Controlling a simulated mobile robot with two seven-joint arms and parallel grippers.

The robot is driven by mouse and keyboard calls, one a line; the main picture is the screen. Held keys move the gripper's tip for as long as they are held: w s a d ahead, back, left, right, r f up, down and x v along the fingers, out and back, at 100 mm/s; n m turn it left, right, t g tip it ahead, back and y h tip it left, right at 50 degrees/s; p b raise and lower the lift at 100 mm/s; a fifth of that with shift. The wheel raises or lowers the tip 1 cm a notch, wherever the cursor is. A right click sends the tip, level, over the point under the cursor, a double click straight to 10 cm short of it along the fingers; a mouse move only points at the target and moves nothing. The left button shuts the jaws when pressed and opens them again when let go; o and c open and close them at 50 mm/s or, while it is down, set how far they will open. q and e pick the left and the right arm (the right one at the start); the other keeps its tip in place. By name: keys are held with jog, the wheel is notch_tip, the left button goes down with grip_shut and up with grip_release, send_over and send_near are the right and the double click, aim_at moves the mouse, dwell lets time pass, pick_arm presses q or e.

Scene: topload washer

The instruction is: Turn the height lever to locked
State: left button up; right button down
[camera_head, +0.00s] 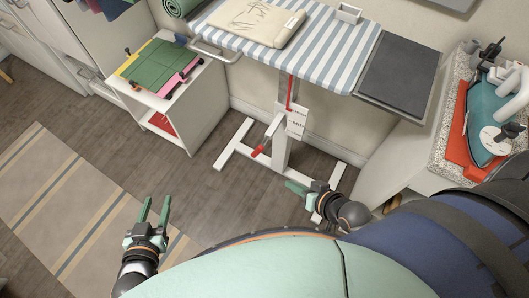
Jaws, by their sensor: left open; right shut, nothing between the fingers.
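The ironing board (335,45) has a blue-and-white striped top on a white stand (282,152). A lever with a red tip (258,152) sticks out low on the front of the stand, slanting down to the left. A white label (297,122) hangs on the post beside it; its text is too small to read. My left gripper (156,208) is open and empty, above the floor at lower left, well away from the lever. My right gripper (294,186) is shut and empty, below and right of the lever and apart from it.
A counter (445,135) with an iron (505,90) is at the right. A folded beige cloth (257,22) lies on the board. The floor before the stand is clear; a striped rug (70,205) lies left.

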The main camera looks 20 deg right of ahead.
aim_at(261, 146)
pick_arm(q)
jog(key=w+d+r+m+t+h+b, duration=0.2)
jog(key=w+r+m+t+h+b, duration=0.15)
jog(key=r+t+b, duration=0.7)
pick_arm(e)
jog(key=w+d+f+m+y+b, duration=0.35)
jog(key=f+m+b, duration=0.3)
jog(key=m, duration=0.65)
jog(key=w+d+f+m+y+b, duration=0.2)
jog(key=w+d+f+m+b, duration=0.25)
jog(key=f+m, duration=0.55)
pick_arm(q)
jog(key=s+d+r+m+h, duration=0.2)
jog(key=s+r+m+h, duration=0.3)
jog(key=h, duration=0.4)
jog(key=shift+s+m+g, duration=0.35)
jog(key=shift+s+m, duration=0.3)
pick_arm(e)
jog(key=w+a+m, duration=0.2)
jog(key=w+a, duration=0.7)
jog(key=shift+w+a+t, duration=0.2)
jog(key=shift+w+t, duration=0.1)
jog(key=shift+w, duration=0.1)
jog(key=shift+f+h, duration=0.1)
jog(key=shift+h, duration=0.15)
pick_arm(q)
jog(key=shift+f+b, duration=0.15)
jog(key=shift+b, duration=0.2)
pick_arm(e)
jog(key=shift+f, duration=0.1)
